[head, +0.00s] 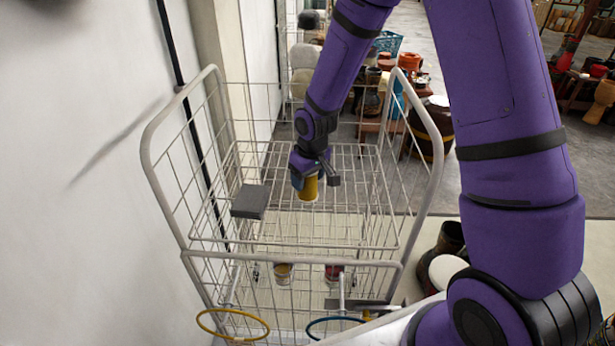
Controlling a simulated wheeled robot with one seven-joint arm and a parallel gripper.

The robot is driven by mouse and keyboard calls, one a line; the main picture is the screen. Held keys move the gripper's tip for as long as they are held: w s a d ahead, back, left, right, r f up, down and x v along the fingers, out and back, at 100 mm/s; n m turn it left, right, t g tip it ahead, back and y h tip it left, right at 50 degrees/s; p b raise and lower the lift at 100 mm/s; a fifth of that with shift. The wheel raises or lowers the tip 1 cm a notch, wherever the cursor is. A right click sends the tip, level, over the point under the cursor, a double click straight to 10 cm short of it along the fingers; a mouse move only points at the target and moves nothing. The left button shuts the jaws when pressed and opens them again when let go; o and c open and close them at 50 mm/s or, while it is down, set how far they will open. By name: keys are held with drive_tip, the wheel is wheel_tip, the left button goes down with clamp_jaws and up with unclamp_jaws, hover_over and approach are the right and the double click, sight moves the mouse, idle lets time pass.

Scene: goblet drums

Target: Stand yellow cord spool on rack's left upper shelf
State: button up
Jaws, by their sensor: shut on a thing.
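The yellow cord spool (308,189) is held upright in my gripper (314,180), over the upper shelf of the white wire rack (330,235). My gripper is shut on the spool, with its fingers around the spool's upper part. A dark grey block (249,201) sits on the left part of the upper shelf.
Below, a tan-and-dark container (284,273) and a dark red one (333,272) show through the wires. A yellow ring (233,338) and a blue ring (337,320) are at the rack's front. A white wall (70,200) is close on the left.

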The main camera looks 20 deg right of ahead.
drive_tip(key=shift+f, duration=0.1)
drive_tip(key=o, duration=1)
drive_tip(key=r, duration=0.4)
drive_tip(key=s+r, duration=0.1)
drive_tip(key=r, duration=0.7)
drive_tip(key=shift+s+d+r, duration=0.25)
drive_tip(key=shift+s+d, duration=0.15)
drive_tip(key=s+d+r+m+t, duration=0.1)
drive_tip(key=s+d+r, duration=0.1)
drive_tip(key=s+r, duration=0.4)
drive_tip(key=s+d+r+m+t, duration=0.1)
drive_tip(key=s+d+r, duration=0.2)
drive_tip(key=s+r, duration=0.4)
drive_tip(key=s+d+r+m+t, duration=0.1)
drive_tip(key=s+d+r+m, duration=0.1)
drive_tip(key=s+r, duration=0.5)
drive_tip(key=shift+s+d+t+h, duration=0.15)
drive_tip(key=shift+s+d, duration=0.1)
drive_tip(key=shift+s, duration=1.25)
drive_tip(key=shift+s+d+t+h, duration=0.15)
drive_tip(key=shift+s+d, duration=0.05)
drive_tip(key=shift+s, duration=1.8)
drive_tip(key=shift+c, duration=0.5)
